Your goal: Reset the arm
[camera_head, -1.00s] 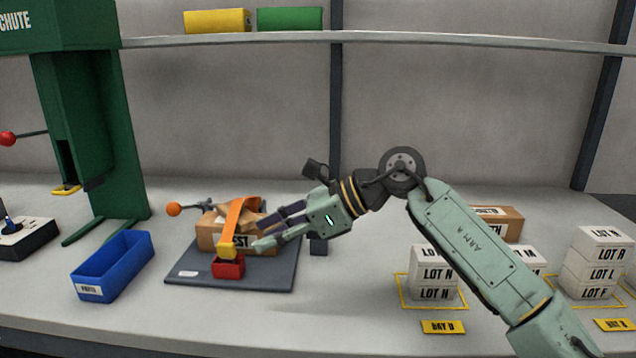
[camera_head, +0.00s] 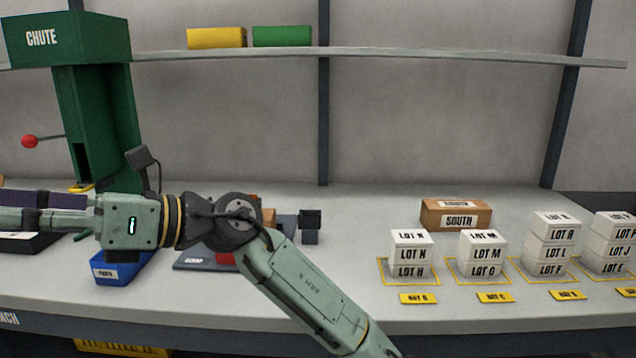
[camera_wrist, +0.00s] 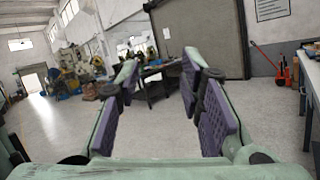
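My gripper (camera_wrist: 165,90) is open and empty in the wrist view, its two purple-padded fingers wide apart. It points out over the workshop floor (camera_wrist: 160,130), away from the bench. In the head view my arm reaches to the left across the bench, and the fingertips run out of the left edge. The gripper body hides part of the blue bin (camera_head: 122,268) and the dark scrap plate (camera_head: 190,264). The items on the plate are mostly hidden behind my wrist.
The green chute (camera_head: 95,120) stands at the back left, close behind my gripper. White lot boxes (camera_head: 410,255) stand in stacks at right, with a brown South box (camera_head: 456,215) behind them. A shelf (camera_head: 400,57) crosses above. The bench's middle back is clear.

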